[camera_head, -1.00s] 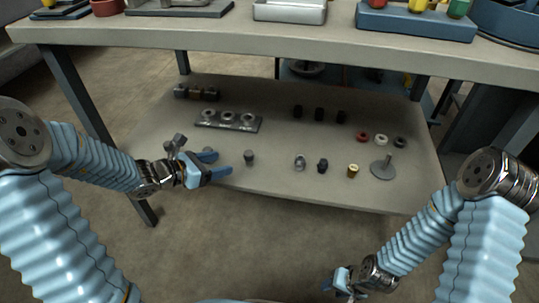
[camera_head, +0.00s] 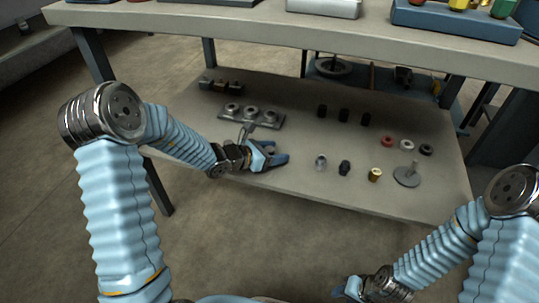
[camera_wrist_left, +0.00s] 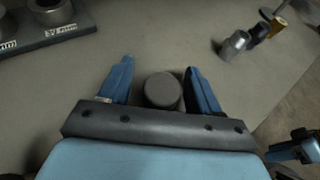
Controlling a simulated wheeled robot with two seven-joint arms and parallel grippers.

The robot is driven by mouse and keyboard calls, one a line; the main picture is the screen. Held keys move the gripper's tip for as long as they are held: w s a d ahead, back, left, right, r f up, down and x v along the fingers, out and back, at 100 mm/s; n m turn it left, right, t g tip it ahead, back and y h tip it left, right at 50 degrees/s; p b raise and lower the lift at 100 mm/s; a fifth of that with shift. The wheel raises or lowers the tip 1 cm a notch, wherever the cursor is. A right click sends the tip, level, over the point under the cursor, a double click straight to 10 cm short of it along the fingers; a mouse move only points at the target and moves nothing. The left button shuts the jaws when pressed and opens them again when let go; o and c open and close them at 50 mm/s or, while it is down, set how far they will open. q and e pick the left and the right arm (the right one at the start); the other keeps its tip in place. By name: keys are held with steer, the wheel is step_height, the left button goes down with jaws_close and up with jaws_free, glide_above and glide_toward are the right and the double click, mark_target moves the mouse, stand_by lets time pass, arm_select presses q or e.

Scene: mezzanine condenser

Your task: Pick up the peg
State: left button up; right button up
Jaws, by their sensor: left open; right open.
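The peg (camera_wrist_left: 162,90), a short dark grey cylinder, stands on the lower shelf in the left wrist view. My left gripper (camera_wrist_left: 160,80) is open around it, with one blue finger on each side and a gap on both sides. In the head view my left gripper (camera_head: 284,153) is low over the shelf, and the peg is hidden by it there. My right gripper (camera_head: 343,291) is open and empty at the bottom, in front of the shelf and away from the peg.
Several small dark, metal and brass parts (camera_head: 375,175) stand to the right, beside a round disc with a rod (camera_head: 405,180). The tabletop (camera_head: 240,22) overhangs the shelf's back. The shelf's front left is mostly clear.

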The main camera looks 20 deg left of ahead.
arm_select(q)
steer(key=c, duration=1)
steer(key=shift+c, duration=0.2)
steer(key=shift+r, duration=0.15)
